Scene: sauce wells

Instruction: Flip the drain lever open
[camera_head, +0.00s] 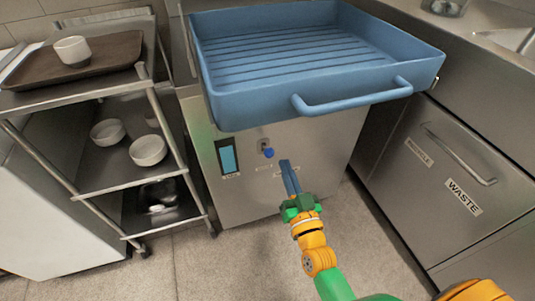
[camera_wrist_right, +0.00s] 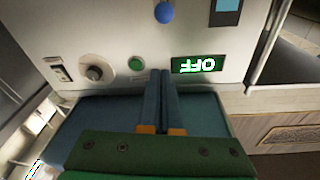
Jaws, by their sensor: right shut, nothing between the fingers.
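A small blue ball-ended lever (camera_head: 268,153) sticks out from a slot plate on the steel front panel (camera_head: 240,195), under the blue tray. Its blue ball shows at the top of the right wrist view (camera_wrist_right: 164,13). My right gripper (camera_head: 285,164) has its blue fingers together and empty. Its tips point at the panel, a little right of and below the lever in the head view. In the wrist view the tips are apart from the ball. I cannot tell whether the tips touch the panel. My left gripper is not in view.
The blue ribbed tray (camera_head: 310,95) with a front handle (camera_head: 350,97) overhangs the panel. A blue display (camera_head: 227,157) is left of the lever. The wrist view shows a green button (camera_wrist_right: 135,63) and an inverted OFF display (camera_wrist_right: 195,64). A bowl cart (camera_head: 135,190) stands left, a WASTE drawer (camera_head: 450,180) right.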

